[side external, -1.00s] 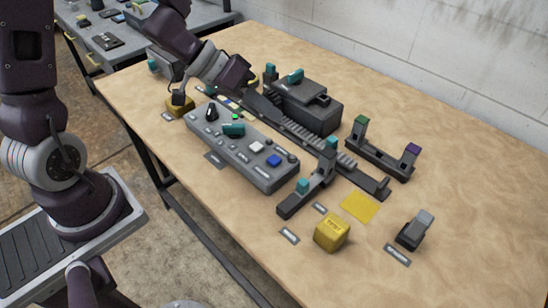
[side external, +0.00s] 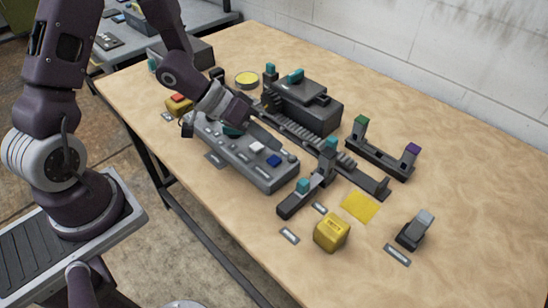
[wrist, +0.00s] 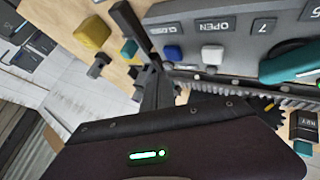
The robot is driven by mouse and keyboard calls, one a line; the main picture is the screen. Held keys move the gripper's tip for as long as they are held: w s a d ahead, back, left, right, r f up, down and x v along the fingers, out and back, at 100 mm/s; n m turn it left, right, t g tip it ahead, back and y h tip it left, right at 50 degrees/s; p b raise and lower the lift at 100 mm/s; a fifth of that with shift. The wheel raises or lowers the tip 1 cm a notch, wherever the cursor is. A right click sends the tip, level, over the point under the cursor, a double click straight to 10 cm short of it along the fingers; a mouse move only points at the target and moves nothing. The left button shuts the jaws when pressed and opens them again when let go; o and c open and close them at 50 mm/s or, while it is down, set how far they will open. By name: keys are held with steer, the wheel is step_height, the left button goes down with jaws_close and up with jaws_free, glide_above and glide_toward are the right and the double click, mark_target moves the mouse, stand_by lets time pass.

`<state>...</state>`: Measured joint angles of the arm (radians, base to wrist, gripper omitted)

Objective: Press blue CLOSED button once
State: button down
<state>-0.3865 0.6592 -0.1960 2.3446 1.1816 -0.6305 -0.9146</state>
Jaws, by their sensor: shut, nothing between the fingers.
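The blue button (side external: 274,160) sits near the right end of the grey control panel (side external: 262,178). It also shows in the wrist view (wrist: 172,53), beside the white button (wrist: 212,55), which carries an OPEN label next to it. Nothing touches the blue button. The fingertips are not clear in the wrist view.
A yellow box with a red button (side external: 178,99) stands left of the panel. Behind the panel run a toothed rack (side external: 300,133) and a dark housing (side external: 315,112). A yellow block (side external: 332,232) stands at the front right. The table's right side is mostly clear.

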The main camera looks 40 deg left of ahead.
mark_target(281, 159)
steer(key=shift+f, duration=0.65)
steer(key=shift+f, duration=0.15)
stand_by(1.4)
steer(key=shift+f, duration=0.3)
steer(key=shift+f, duration=0.5)
stand_by(0.7)
steer(key=shift+r, duration=3.45)
